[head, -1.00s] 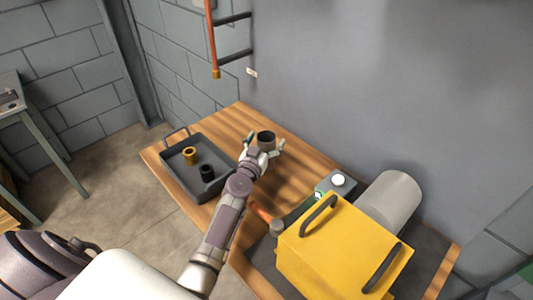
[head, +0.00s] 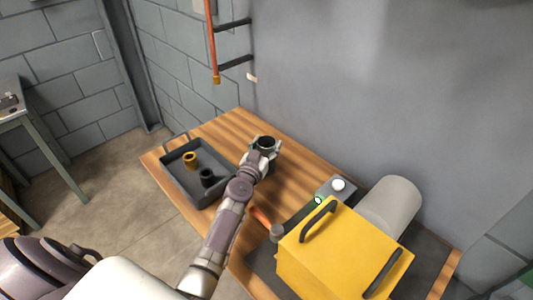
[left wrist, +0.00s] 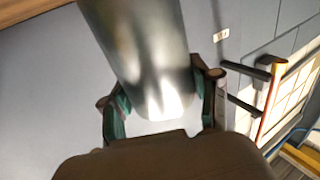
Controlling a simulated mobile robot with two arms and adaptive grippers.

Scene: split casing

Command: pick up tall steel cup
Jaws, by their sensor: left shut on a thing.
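The tall steel cup (head: 266,142) stands on the wooden table in the head view, just right of the dark tray. My left gripper (head: 262,151) is shut on it, with the fingers around its sides. In the left wrist view the shiny steel cup (left wrist: 145,50) fills the upper middle, between the two green-padded fingertips of my left gripper (left wrist: 160,105). In the head view my gripper hides the cup's lower part, so I cannot tell whether it touches the table. My right gripper is not in view.
A dark tray (head: 178,178) holds a brass cup (head: 190,159) and a black cup (head: 207,177). A yellow casing (head: 345,255) with dark handles and a grey cylinder (head: 392,205) stand at the right. The wooden table (head: 295,172) is bare right of the cup. A grey wall rises behind.

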